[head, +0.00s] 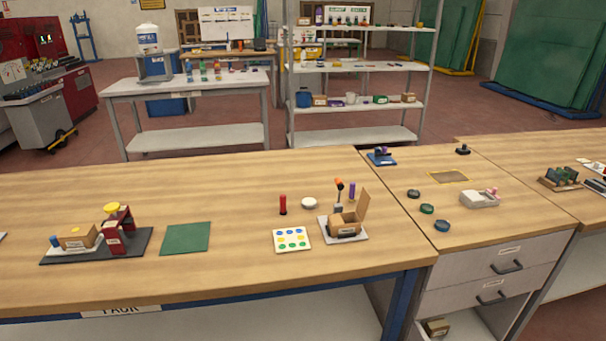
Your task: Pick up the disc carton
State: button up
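A small brown carton (344,225) with its flap standing open sits on a light grey plate (326,236) on the wooden bench, right of centre. Something dark shows at its front, too small to make out. Another brown carton (77,237) sits closed on a dark base at the left, beside a red device with a yellow knob (112,208). I cannot read the labels, so I cannot tell which one is the disc carton. My gripper is not in view.
A green mat (185,238) lies left. Dark discs (427,209) lie on the right bench. The bench's left rear is clear.

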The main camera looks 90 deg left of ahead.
aim_at(88, 241)
jog(key=u, duration=3.55)
